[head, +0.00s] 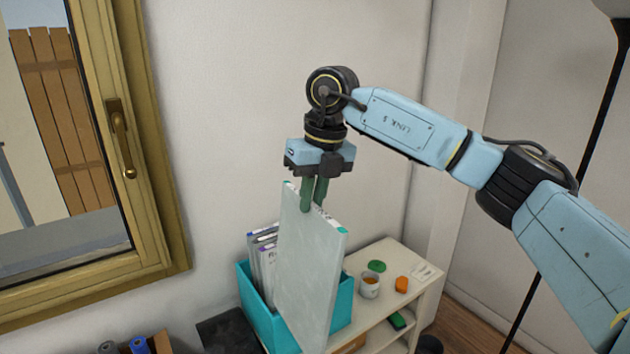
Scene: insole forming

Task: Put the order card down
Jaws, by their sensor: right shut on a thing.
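My right gripper (314,192) points down and is shut on the top edge of the order card (311,265), a large pale grey-green sheet with a teal corner. The card hangs nearly upright, slightly tilted, in front of the teal file box (258,309). It hides much of the box, and I cannot tell whether its lower edge is inside the box or in front of it. My left gripper is not in view.
Several upright files (264,258) stand in the box. To the right, a light shelf unit (404,258) carries a cup (370,285), a green disc (376,266) and an orange item (401,284). A wood-framed window (150,190) is at left. A dark pole (570,190) stands at right.

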